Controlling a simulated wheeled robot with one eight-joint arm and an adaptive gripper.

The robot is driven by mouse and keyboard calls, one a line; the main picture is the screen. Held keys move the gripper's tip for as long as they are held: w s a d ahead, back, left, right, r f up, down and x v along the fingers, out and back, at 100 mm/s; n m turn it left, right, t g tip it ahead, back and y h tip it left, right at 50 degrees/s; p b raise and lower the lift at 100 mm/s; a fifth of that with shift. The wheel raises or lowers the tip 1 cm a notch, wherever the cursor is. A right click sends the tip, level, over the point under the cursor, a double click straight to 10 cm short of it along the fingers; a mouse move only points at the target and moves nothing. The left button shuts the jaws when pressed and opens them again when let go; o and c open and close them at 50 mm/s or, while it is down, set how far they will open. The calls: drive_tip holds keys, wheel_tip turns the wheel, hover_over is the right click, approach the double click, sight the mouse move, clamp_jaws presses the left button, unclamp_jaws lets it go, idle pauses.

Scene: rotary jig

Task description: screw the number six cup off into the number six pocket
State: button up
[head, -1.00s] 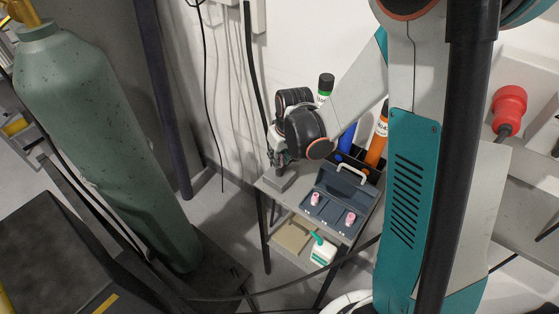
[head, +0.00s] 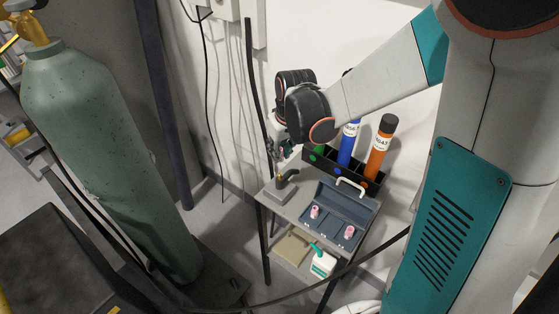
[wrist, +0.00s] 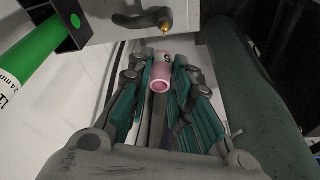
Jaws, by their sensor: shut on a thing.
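In the head view my gripper (head: 281,154) is above and apart from the jig (head: 277,193) at the back left of the small table. The jig's dark torch head (wrist: 143,20) ends in a bare gold tip (wrist: 165,27), clear of the cup. An open blue-grey case (head: 327,238) stands on the table. One pink cup (head: 315,212) sits in its left part and another (head: 349,231) in its right part. Pocket numbers cannot be read.
A black rack (head: 371,187) behind the case holds a green tube (wrist: 30,70), a blue tube (head: 347,147) and an orange tube (head: 380,150). A green gas cylinder (head: 105,150) stands left of the table. A white bottle (head: 323,264) is on the lower shelf.

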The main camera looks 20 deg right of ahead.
wheel_tip(320, 180, up, 11)
drive_tip(key=n+g+y+p, duration=0.1)
drive_tip(key=n+y, duration=0.1)
drive_tip(key=n, duration=0.9)
drive_tip(key=shift+g, duration=0.4)
drive_tip(key=shift+r, duration=0.25)
drive_tip(key=shift+r+p, duration=1.85)
drive_tip(key=shift+r, duration=0.5)
